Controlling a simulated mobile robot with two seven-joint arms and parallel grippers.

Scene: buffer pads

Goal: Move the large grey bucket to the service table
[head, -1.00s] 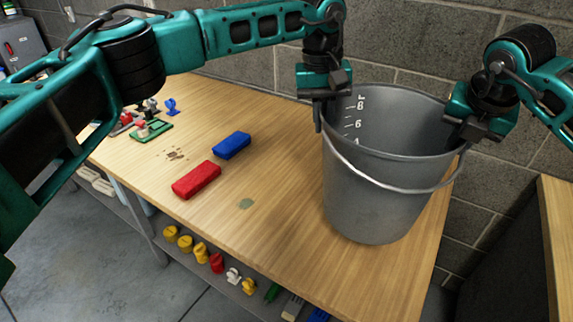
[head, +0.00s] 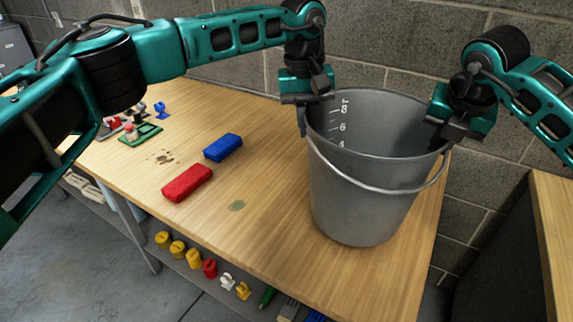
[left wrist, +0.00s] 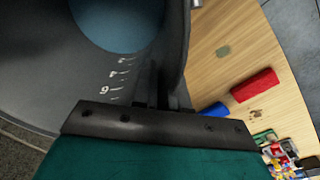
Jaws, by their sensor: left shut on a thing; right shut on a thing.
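The large grey bucket (head: 362,195) stands upright at the right end of a wooden table (head: 265,215), its wire handle hanging across the front. White scale marks show on its inner wall. My left gripper (head: 308,108) is shut on the left rim of the bucket. In the left wrist view the bucket's inside (left wrist: 60,60) fills the left, with a bluish bottom, and my left fingers (left wrist: 160,90) sit at the rim. My right gripper (head: 448,138) is shut on the right rim. I cannot tell whether the bucket's base touches the table.
A red pad (head: 187,182) and a blue pad (head: 222,147) lie left of the bucket. Small clamps and a green item (head: 140,134) lie further left. A shelf below holds several coloured pieces (head: 210,268). Another wooden surface (head: 553,225) is at the right edge. A block wall stands behind.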

